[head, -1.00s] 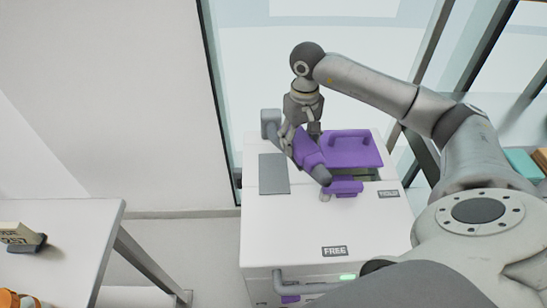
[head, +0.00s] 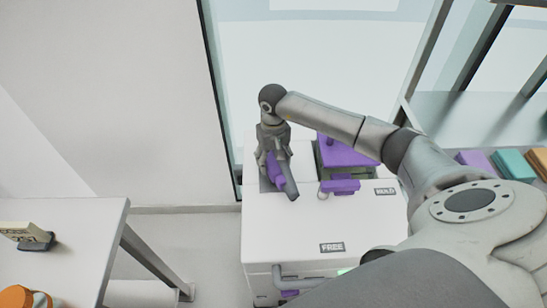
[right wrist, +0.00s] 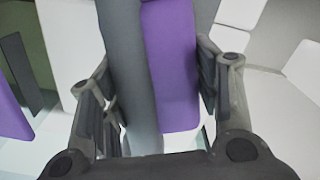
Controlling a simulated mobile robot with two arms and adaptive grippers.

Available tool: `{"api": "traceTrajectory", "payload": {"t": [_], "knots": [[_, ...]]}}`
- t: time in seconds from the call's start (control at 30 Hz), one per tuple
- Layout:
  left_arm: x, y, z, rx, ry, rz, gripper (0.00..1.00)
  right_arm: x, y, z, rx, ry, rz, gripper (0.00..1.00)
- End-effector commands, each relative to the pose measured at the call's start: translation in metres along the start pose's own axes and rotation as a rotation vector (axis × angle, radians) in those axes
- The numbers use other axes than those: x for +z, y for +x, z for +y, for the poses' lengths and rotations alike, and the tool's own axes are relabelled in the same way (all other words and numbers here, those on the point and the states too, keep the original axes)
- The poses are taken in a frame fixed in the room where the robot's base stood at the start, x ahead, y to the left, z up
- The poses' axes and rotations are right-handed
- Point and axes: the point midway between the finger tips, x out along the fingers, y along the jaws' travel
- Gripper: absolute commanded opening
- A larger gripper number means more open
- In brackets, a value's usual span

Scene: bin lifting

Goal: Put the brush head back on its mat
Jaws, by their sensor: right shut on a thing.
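The brush head (head: 273,172), a purple block with a grey bar along it, is in my right gripper (head: 272,148) at the left side of the white cart top. In the right wrist view the brush head (right wrist: 173,70) fills the space between the two fingers of the right gripper (right wrist: 155,75). The dark grey mat (head: 264,186) lies flat on the cart's left side, mostly hidden behind the brush head. I cannot tell whether the brush head touches it. My left gripper is not in view.
The white cart (head: 290,225) has a purple lid (head: 343,153) and a purple handle block (head: 341,186) right of the brush head. A FREE label (head: 332,247) is near its front. A white table (head: 60,235) stands at left. Glass is behind the cart.

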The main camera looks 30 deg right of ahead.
Motion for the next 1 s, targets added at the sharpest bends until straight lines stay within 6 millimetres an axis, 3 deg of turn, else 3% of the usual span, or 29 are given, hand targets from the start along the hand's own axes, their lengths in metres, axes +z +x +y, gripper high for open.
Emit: {"api": "traceTrajectory", "payload": {"t": [0.2, 0.23, 0.4, 0.83, 1.0], "knots": [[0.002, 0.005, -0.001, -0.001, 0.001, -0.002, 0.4, 0.0, 0.003, 0.0, 0.0, -0.001, 0.001, 0.38], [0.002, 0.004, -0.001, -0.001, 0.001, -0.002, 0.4, 0.0, 0.003, 0.0, 0.0, -0.001, 0.0, 0.59], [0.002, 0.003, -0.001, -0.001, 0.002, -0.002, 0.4, 0.0, 0.002, 0.0, 0.0, 0.0, 0.0, 0.78], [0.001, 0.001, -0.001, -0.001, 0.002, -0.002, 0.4, -0.001, -0.004, 0.0, -0.001, 0.0, 0.003, 0.78], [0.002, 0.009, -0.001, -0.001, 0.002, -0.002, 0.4, -0.002, -0.034, 0.001, 0.001, -0.001, 0.008, 0.78]]}}
